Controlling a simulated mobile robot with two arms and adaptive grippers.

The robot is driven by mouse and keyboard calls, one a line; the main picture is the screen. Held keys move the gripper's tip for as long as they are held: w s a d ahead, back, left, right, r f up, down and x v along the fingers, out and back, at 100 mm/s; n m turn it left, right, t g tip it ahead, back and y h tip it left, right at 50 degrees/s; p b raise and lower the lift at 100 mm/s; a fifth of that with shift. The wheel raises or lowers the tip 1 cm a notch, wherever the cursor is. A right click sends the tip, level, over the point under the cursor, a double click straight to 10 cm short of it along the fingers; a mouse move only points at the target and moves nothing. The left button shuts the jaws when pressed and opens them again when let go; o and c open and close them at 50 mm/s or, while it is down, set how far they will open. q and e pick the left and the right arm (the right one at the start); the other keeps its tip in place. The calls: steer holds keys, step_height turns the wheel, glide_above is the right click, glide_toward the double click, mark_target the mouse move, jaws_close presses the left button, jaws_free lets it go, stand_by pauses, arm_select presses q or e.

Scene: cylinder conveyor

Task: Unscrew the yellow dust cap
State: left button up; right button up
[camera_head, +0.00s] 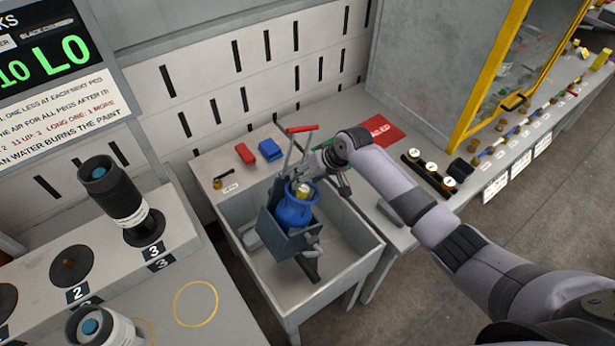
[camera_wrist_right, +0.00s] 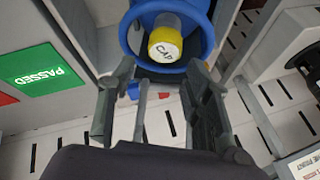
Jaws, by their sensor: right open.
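The yellow dust cap (camera_head: 301,189) sits on the top of a blue cylinder (camera_head: 293,212), which stands in a grey holder (camera_head: 268,226) over a grey tub. In the right wrist view the cap (camera_wrist_right: 165,44) shows a pale face with dark lettering, inside the blue collar (camera_wrist_right: 138,40) of the cylinder. My right gripper (camera_head: 316,176) reaches in from the right, close beside the cap. In the wrist view its fingers (camera_wrist_right: 160,82) are apart and empty, with the cap just past their tips. I cannot tell whether they touch the collar. My left gripper is not in view.
A red-handled lever (camera_head: 301,129) rises right behind the cylinder. The grey tub (camera_head: 372,262) surrounds the holder. Red (camera_head: 245,153) and blue (camera_head: 270,150) blocks lie on the bench behind. A black cylinder (camera_head: 114,190) stands on a numbered rack at left.

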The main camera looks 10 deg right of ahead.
steer(key=shift+s+a+f+b, duration=0.1)
steer(key=shift+a+f+b, duration=0.2)
steer(key=shift+f, duration=0.3)
steer(key=shift+s+a+f+b, duration=0.15)
steer(key=shift+f+b, duration=0.15)
steer(key=shift+f, duration=0.25)
steer(key=shift+p, duration=0.5)
steer(key=shift+c, duration=0.5)
jaws_close()
